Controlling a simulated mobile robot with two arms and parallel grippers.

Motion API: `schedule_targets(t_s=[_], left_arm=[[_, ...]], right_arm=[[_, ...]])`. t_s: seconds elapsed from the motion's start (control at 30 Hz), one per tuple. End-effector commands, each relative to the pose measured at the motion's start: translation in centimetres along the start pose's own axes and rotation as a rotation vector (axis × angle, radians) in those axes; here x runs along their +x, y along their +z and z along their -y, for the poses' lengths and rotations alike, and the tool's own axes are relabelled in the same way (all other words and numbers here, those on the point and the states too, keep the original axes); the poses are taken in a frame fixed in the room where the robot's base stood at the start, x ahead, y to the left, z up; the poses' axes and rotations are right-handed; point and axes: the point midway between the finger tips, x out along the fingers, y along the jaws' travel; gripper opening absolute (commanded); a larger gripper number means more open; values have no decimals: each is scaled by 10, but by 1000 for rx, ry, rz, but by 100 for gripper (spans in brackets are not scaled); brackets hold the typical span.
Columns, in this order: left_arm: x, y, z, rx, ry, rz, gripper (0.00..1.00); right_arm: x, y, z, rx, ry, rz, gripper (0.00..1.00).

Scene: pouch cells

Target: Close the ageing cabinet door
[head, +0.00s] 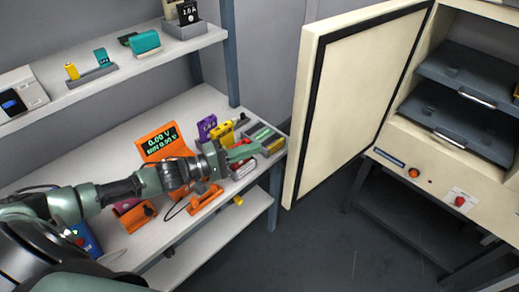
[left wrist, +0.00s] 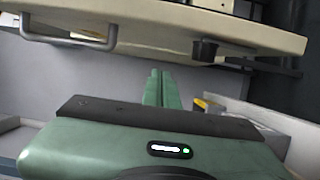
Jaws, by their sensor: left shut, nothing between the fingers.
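The ageing cabinet (head: 415,150) is cream and stands at the right in the head view, with dark shelves inside. Its door (head: 350,95) stands wide open to the left, its inner face with a black seal towards me. In the left wrist view the door (left wrist: 180,27) spans the top, with a metal bar handle (left wrist: 75,40) at the left. My left gripper (head: 250,152) is shut and empty, over the bench end, left of the door. Its closed fingers (left wrist: 162,88) point towards the door and appear apart from it. My right gripper is not in view.
The bench (head: 100,145) holds an orange meter (head: 160,143), a purple item (head: 207,127) and trays of small parts close to my left gripper. A shelf (head: 120,75) runs above it. Dark floor (head: 315,245) is free below the door. The cabinet has buttons beneath its opening.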

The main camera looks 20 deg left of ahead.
Motion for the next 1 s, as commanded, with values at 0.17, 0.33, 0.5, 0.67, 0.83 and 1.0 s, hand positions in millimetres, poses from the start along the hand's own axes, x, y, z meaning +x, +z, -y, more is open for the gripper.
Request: schedule_targets(t_s=[0.17, 0.33, 0.5, 0.67, 0.83, 1.0], left_arm=[[40, 0, -5, 2, 6, -1, 0], [77, 0, -4, 1, 4, -1, 0], [85, 24, -3, -3, 0, 0, 0], [88, 36, -1, 0, -1, 0, 0], [89, 40, 0, 2, -1, -1, 0], [89, 39, 0, 2, -1, -1, 0]], right_arm=[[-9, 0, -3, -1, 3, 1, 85], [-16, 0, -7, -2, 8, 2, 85], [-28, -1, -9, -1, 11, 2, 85], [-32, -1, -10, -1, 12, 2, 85], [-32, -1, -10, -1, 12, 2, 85], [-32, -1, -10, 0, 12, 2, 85]])
